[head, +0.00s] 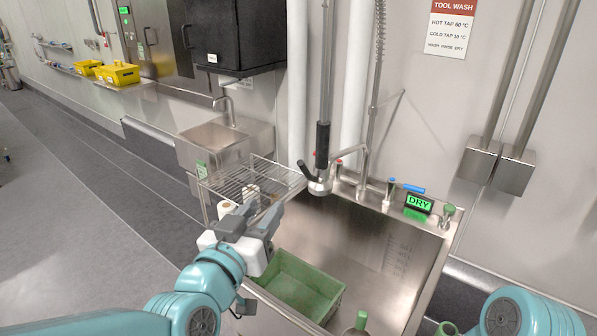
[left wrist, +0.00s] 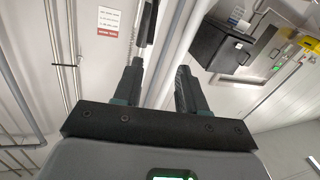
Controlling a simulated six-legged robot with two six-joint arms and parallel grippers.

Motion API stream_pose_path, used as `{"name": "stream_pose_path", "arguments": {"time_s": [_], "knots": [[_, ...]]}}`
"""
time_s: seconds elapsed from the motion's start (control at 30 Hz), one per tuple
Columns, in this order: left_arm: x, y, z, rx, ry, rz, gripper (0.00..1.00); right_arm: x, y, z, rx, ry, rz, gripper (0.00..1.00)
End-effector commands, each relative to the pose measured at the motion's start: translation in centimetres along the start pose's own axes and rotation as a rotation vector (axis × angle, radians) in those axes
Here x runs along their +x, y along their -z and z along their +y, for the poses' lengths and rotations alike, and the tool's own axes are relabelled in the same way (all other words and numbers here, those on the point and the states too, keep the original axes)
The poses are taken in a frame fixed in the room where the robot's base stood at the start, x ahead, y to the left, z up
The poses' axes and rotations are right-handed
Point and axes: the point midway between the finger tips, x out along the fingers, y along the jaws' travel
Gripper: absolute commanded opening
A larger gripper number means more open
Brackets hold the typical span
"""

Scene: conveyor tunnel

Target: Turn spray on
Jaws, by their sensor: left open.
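The spray (head: 318,182) hangs over the back left of the steel sink, with a black grip (head: 322,137) above its metal head and a dark lever to the left. No water shows from it. My left gripper (head: 262,208) is open and empty, left of the spray and apart from it, in front of the wire rack. In the left wrist view, the open fingers (left wrist: 158,85) have nothing between them, and a dark rod (left wrist: 148,22), probably the spray's grip, shows beyond them. My right gripper is out of view; only my right arm shows.
The steel sink (head: 345,222) holds a green tub (head: 295,285). A wire rack (head: 238,182) stands left of it. A lit DRY display (head: 418,203) and a green knob (head: 448,210) are on the back ledge.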

Motion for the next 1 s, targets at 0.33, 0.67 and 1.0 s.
{"name": "stream_pose_path", "arguments": {"time_s": [0.33,0.67,1.0], "knots": [[5.1,0.2,1.1,0.003,-0.011,0.0,0.41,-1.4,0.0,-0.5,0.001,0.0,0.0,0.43],[12.7,0.3,1.1,0.004,-0.014,0.002,0.41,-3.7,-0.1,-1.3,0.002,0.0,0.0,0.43],[16.1,0.2,0.9,0.004,-0.015,0.003,0.41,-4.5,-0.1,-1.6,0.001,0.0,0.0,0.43]]}}
